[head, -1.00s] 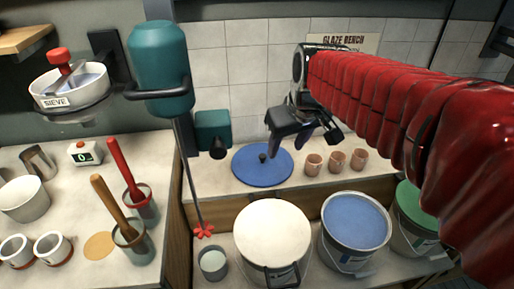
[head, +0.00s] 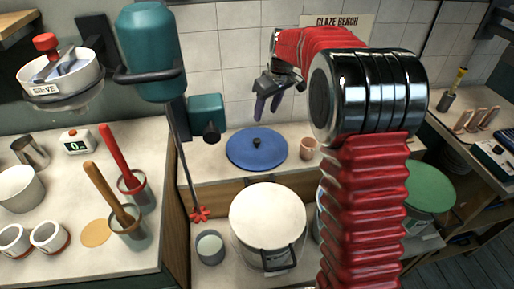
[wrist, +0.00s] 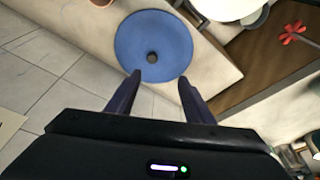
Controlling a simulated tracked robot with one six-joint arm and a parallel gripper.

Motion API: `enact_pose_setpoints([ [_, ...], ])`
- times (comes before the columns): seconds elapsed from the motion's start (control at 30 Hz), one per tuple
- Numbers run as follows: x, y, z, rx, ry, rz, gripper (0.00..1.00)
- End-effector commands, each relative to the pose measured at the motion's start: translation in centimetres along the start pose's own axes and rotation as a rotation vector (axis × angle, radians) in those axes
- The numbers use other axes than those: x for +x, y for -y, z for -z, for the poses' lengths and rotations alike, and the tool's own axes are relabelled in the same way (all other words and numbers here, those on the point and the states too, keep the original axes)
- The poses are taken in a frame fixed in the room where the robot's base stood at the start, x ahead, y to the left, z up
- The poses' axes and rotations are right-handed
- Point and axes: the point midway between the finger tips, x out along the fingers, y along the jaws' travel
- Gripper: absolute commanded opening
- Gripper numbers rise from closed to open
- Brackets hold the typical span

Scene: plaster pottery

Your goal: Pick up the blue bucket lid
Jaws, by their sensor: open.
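The blue bucket lid (head: 242,150) lies flat on the bench shelf against the tiled wall, with a dark knob (head: 256,142) at its middle. In the wrist view the lid (wrist: 130,40) shows whole, beyond the fingertips, with its knob as a dark round spot. My gripper (head: 267,107) is open and empty, above the lid and a little to its right in the head view. In the wrist view the two fingers of my gripper (wrist: 158,80) are spread apart and point toward the lid's lower edge, apart from it.
A clay cup (head: 308,149) stands right of the lid. A white-topped bucket (head: 267,212) stands below in front, and a green-lidded bucket (head: 430,188) is at right. A teal mixer (head: 150,50) with a red-tipped rod hangs left. My arm hides part of the bench.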

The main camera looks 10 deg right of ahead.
Motion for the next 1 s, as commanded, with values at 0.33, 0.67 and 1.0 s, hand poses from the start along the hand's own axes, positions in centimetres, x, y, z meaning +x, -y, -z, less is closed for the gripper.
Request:
enact_pose_setpoints([
  [0.33, 6.4, -2.8, 2.0, -0.070, 0.015, 0.034, 0.47],
  [0.67, 6.9, -3.0, 2.1, -0.076, 0.016, 0.037, 0.47],
  [1.0, 9.3, -2.8, 2.0, -0.075, 0.018, 0.039, 0.47],
])
